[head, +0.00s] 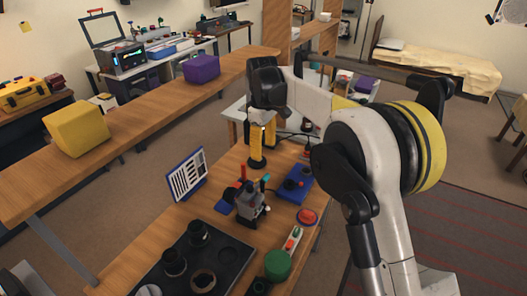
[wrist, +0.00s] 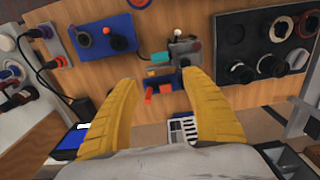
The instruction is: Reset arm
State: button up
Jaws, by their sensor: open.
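My gripper (head: 262,138) has yellow fingers and hangs over the far part of the wooden workbench (head: 232,160) in the head view. In the wrist view my gripper (wrist: 162,88) shows its two yellow fingers spread apart with nothing between them. A dark cylindrical part (head: 256,163) shows just below the fingertips in the head view; I cannot tell whether they touch it. A grey device (head: 250,203) with red and teal parts stands on the bench nearer the camera. It also shows beyond the fingers in the wrist view (wrist: 184,50).
A black tray (head: 226,262) with dark rings lies at the near end. A long wooden counter (head: 130,115) with yellow and purple blocks runs at left.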

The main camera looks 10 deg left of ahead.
jog(key=s+d+r+m+t+b, duration=0.1)
jog(key=s+d+r+m, duration=0.1)
jog(key=s+d+r, duration=0.3)
jog(key=s+d+r+m+t+y, duration=0.1)
jog(key=s+d+r+m, duration=0.15)
jog(key=d, duration=0.45)
jog(key=s+d+r+m+t+b, duration=0.1)
jog(key=s+d+r+m, duration=0.15)
jog(key=s+d, duration=0.35)
jog(key=s+d+f+m+t, duration=0.1)
jog(key=s+d+f+m, duration=0.1)
jog(key=s, duration=0.4)
jog(key=s+d+f+m+t+b, duration=0.1)
jog(key=s+d+f+m, duration=0.1)
jog(key=s+d, duration=0.4)
jog(key=s+d+f+m+t+b, duration=0.1)
jog(key=s+d+f+m+t, duration=0.1)
jog(key=s, duration=0.4)
notch_tip(320, 180, down, 3)
jog(key=shift+d+r+m+h, duration=0.2)
jog(key=shift+d+m+h, duration=0.25)
jog(key=shift+d, duration=0.8)
